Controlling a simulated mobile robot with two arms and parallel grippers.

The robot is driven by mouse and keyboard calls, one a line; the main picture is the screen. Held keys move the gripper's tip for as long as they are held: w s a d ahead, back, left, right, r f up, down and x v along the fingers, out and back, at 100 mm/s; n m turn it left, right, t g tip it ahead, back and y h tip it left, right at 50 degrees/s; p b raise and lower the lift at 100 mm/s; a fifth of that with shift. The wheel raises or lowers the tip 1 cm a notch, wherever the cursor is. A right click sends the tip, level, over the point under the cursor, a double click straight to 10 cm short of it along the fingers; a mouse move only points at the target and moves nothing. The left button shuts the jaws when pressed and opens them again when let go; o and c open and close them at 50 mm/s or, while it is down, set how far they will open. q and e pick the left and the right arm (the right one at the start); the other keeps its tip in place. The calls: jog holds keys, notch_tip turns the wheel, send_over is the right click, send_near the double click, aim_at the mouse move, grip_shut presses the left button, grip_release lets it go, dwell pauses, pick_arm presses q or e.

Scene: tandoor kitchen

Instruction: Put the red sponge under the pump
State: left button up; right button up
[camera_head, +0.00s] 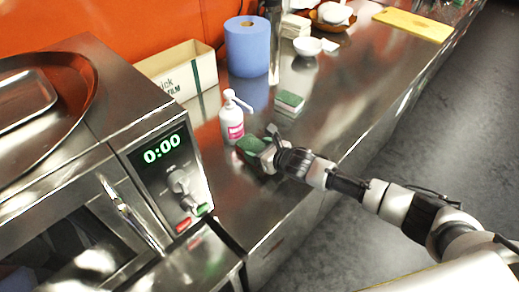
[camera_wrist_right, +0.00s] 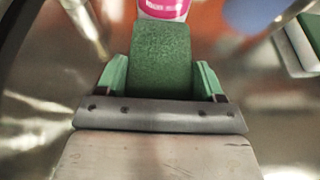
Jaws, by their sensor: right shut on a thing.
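My right gripper (camera_head: 268,150) is shut on a sponge (camera_head: 250,145) with a dark green top. No red shows on it. In the right wrist view the green sponge (camera_wrist_right: 160,62) sits between the two fingers (camera_wrist_right: 160,82) and points at the pump bottle. The pump is a white bottle (camera_head: 231,122) with a pink label and a white nozzle, upright on the steel counter. Its pink label (camera_wrist_right: 163,8) shows at the top of the wrist view. The held sponge is just in front of the bottle; I cannot tell whether they touch. My left gripper is not in view.
A second green and white sponge (camera_head: 290,101) lies on the steel counter (camera_head: 335,105) right of the pump. A blue paper roll (camera_head: 248,48) and a cardboard box (camera_head: 180,72) stand behind. A steel oven (camera_head: 95,160) with a 0:00 display is at left.

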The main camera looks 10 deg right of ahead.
jog(key=shift+f, duration=0.2)
jog(key=o, duration=0.9)
jog(key=shift+r, duration=0.15)
jog(key=shift+s+d+r, duration=0.1)
jog(key=shift+d, duration=0.05)
jog(key=b+v, duration=0.1)
jog(key=v, duration=1)
jog(key=shift+s+d+r, duration=0.15)
jog(key=shift+s, duration=0.15)
